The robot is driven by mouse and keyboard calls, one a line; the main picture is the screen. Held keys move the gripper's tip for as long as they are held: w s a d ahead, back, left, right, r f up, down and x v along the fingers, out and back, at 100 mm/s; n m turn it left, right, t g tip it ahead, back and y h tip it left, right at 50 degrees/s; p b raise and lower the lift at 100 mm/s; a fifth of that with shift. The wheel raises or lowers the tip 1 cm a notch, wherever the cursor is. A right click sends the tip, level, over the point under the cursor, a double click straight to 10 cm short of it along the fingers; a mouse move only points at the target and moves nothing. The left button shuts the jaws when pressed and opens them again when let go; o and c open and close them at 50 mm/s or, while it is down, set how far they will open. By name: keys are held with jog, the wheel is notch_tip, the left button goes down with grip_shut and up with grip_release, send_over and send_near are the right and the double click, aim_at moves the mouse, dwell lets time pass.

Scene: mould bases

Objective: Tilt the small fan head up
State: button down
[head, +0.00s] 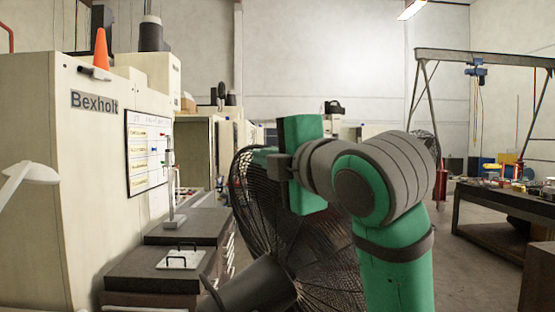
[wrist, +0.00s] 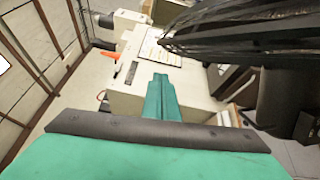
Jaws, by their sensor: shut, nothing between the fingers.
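A fan with a dark round wire cage (head: 257,212) stands in the middle of the head view, with its dark motor housing (head: 255,288) at the lower left. My green and grey arm hides the cage's right side. My gripper (head: 262,153) is at the cage's upper edge in the head view; I cannot tell whether it touches. In the wrist view, my gripper's green fingers (wrist: 160,80) are together and empty. The cage (wrist: 235,38) spans the upper right there, beside and apart from the fingers in the picture, with the dark housing (wrist: 283,100) below it.
A tall cream cabinet (head: 50,180) marked Bexholt stands at left, with an orange cone (head: 102,50) on top. Dark-topped low cabinets (head: 150,270) stand left of the fan. A workbench (head: 490,212) and a gantry (head: 490,58) are at right. Some floor between fan and workbench is clear.

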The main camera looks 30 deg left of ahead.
jog(key=shift+w+d+r, duration=0.1)
jog(key=shift+w+d, duration=0.15)
jog(key=shift+w, duration=0.4)
jog(key=shift+w+d+r, duration=0.1)
jog(key=shift+w+d, duration=0.1)
jog(key=shift+w, duration=0.45)
jog(key=shift+w+d, duration=0.25)
jog(key=shift+w, duration=0.4)
jog(key=shift+d, duration=0.1)
jog(key=shift+w+d+r+m, duration=0.1)
jog(key=shift+w+d+m, duration=0.1)
jog(key=shift+w, duration=0.3)
jog(key=shift+w+d+r+m, duration=0.1)
jog(key=shift+w+d, duration=0.15)
jog(key=shift+w, duration=0.25)
jog(key=shift+w+d+r+m, duration=0.1)
jog(key=shift+w+d, duration=0.1)
jog(key=shift+w, duration=0.3)
jog(key=shift+s+a+f, duration=0.1)
jog(key=shift+s+a, duration=0.05)
jog(key=shift+s, duration=0.05)
